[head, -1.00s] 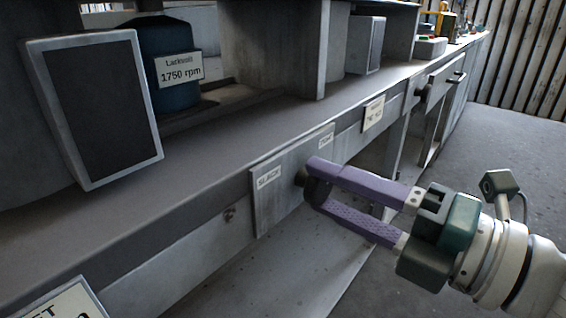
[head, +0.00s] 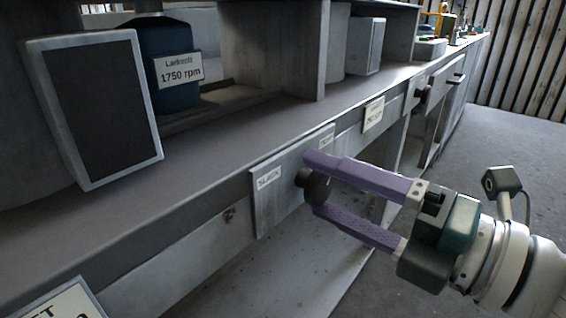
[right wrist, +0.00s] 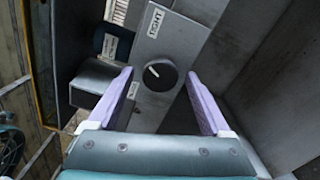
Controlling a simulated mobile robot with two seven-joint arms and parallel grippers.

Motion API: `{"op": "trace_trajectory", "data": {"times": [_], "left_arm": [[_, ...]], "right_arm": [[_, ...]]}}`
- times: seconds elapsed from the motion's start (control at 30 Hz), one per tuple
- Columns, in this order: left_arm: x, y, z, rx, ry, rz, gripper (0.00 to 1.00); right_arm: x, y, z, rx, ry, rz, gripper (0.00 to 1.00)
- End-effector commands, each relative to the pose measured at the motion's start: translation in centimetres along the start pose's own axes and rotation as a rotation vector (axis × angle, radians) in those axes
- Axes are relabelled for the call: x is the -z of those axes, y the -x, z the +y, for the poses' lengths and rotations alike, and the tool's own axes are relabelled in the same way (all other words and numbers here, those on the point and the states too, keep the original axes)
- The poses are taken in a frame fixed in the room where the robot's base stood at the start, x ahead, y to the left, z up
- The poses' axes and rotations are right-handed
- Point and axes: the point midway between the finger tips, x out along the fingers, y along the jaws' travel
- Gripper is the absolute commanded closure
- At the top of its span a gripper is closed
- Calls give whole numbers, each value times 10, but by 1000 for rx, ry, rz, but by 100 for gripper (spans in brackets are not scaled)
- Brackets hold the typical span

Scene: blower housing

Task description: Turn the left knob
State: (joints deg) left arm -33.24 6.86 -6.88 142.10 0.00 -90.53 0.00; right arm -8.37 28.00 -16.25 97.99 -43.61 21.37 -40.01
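A dark round knob (head: 315,187) stands out from a metal plate (head: 277,200) on the front of the bench. The knob also shows in the right wrist view (right wrist: 160,74) with a white pointer line slanting up and left. My right gripper (head: 314,185) is open, its purple fingers above and below the knob in the head view. Contact cannot be told. My left gripper is not in view.
A second dark knob (head: 422,92) sits farther along the bench front. A blue motor (head: 172,55) labelled 1750 rpm and a dark-faced box (head: 97,108) stand on the bench. The floor (head: 510,135) at right is clear.

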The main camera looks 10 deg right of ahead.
Motion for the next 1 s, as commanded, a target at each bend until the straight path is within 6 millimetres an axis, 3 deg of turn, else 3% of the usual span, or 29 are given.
{"op": "trace_trajectory", "data": {"times": [0.27,0.7,1.0], "left_arm": [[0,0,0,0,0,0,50],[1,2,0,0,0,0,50],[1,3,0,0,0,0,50]], "right_arm": [[0,4,0,1,-1,0,17],[1,78,-1,5,-2,0,17],[0,100,0,-1,0,0,17]]}}
